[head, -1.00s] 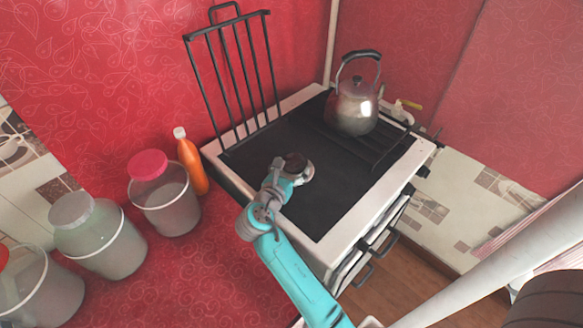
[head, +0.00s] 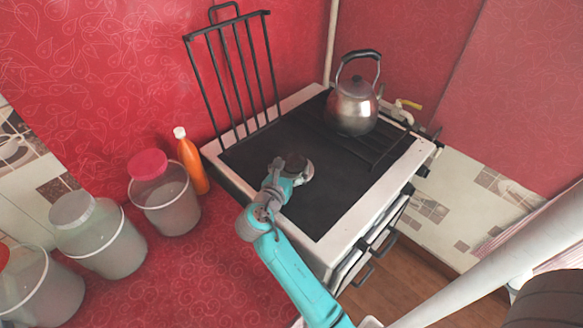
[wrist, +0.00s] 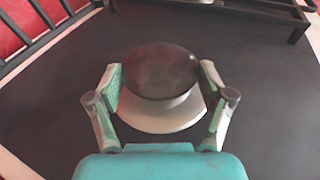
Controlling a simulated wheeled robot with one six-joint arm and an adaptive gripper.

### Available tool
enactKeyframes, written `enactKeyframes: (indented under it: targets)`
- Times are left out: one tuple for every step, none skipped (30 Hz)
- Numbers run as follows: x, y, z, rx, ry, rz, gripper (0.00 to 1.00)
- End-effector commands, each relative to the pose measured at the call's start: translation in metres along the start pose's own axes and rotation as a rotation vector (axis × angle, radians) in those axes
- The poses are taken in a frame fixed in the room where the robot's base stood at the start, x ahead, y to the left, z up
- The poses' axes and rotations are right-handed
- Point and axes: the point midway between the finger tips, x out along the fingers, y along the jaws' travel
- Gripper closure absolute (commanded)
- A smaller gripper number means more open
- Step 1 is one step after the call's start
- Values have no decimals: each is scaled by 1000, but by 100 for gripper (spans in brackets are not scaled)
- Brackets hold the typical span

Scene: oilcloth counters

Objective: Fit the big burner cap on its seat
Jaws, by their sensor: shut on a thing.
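The big burner cap (wrist: 160,72) is a dark round disc between the two fingers of my gripper (wrist: 160,82). It also shows in the head view (head: 296,161). My gripper is shut on its sides. A pale round burner seat (wrist: 163,118) shows directly below the cap on the black cooktop (head: 335,210); its rim sticks out toward the wrist camera. The cap covers the seat's far part. I cannot tell whether the cap touches the seat or hangs slightly above it.
A steel kettle (head: 353,105) stands on a grate (head: 385,148) at the back right of the stove. Another grate (head: 232,75) stands upright along the back left. An orange bottle (head: 192,160) and lidded buckets (head: 166,195) stand on the red counter to the left.

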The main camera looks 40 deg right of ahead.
Motion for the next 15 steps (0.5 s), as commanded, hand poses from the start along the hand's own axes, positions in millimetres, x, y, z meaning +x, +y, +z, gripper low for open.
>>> enactKeyframes:
  targets:
    - [1, -1, -10, -10, 14, -2, 61]
    - [1, -1, -10, -10, 15, -2, 61]
    - [1, -1, -11, -11, 15, -2, 61]
    - [1, -2, -11, -11, 16, -2, 61]
    - [1, -2, -11, -11, 16, -2, 61]
    - [1, -2, -12, -11, 17, -2, 61]
    - [1, -2, -12, -11, 17, -2, 61]
    - [1, -2, -12, -11, 18, -2, 61]
    - [1, -2, -12, -11, 18, -3, 61]
    - [1, -2, -12, -11, 18, -3, 61]
    - [1, -2, -12, -12, 19, -3, 61]
    - [1, -2, -13, -12, 19, -3, 61]
    - [1, -3, -13, -12, 19, -3, 61]
    - [1, -3, -13, -12, 19, -3, 61]
    - [1, -3, -13, -12, 19, -4, 61]
